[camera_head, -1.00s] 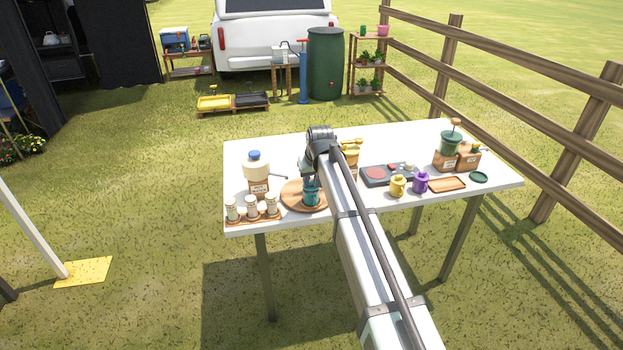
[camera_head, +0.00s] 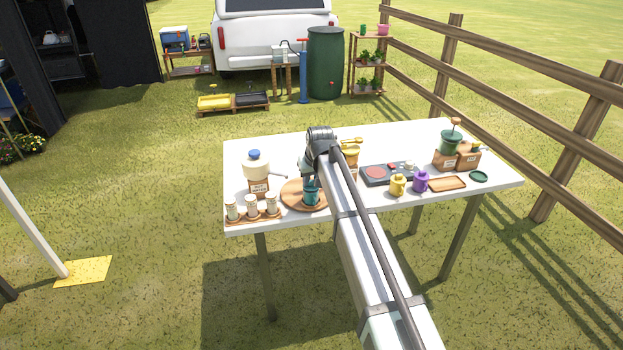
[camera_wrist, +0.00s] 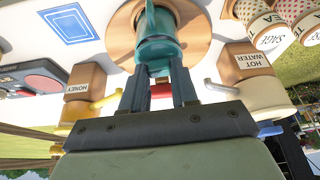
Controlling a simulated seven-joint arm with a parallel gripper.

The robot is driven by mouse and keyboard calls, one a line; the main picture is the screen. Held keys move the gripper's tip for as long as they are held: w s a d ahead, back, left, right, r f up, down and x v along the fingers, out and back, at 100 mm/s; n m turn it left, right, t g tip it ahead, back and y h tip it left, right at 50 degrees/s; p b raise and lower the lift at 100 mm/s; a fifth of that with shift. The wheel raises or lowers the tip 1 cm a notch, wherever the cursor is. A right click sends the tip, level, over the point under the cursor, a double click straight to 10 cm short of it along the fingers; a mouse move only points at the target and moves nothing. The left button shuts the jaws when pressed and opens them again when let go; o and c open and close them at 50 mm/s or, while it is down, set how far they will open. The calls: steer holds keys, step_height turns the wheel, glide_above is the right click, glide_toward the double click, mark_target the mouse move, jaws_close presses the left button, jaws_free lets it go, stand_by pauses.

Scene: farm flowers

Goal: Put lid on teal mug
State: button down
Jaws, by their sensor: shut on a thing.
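The teal mug (camera_head: 311,197) stands upright on a round wooden board (camera_head: 288,195) at the table's front left; it also shows in the wrist view (camera_wrist: 153,22), with its handle toward the top. My gripper (camera_wrist: 160,76) is directly above the mug, its fingers close together on a teal piece (camera_wrist: 160,52) at the mug's top, which looks like the lid. The fingers partly hide where lid and mug meet, so I cannot tell whether the lid sits flush. In the head view my arm hides most of the gripper.
A hot water dispenser (camera_head: 257,170) and several labelled jars (camera_head: 251,206) stand left of the board. A honey pot (camera_head: 351,157) is behind my arm. Yellow (camera_head: 398,185) and purple (camera_head: 421,182) mugs, a hot plate (camera_head: 376,175) and a green disc (camera_head: 479,176) are to the right.

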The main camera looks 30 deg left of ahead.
stand_by(0.4)
steer(key=shift+c, duration=1.5)
jaws_free()
steer(key=shift+r, duration=3.5)
steer(key=shift+c, duration=0.2)
jaws_close()
steer(key=shift+f, duration=3.1)
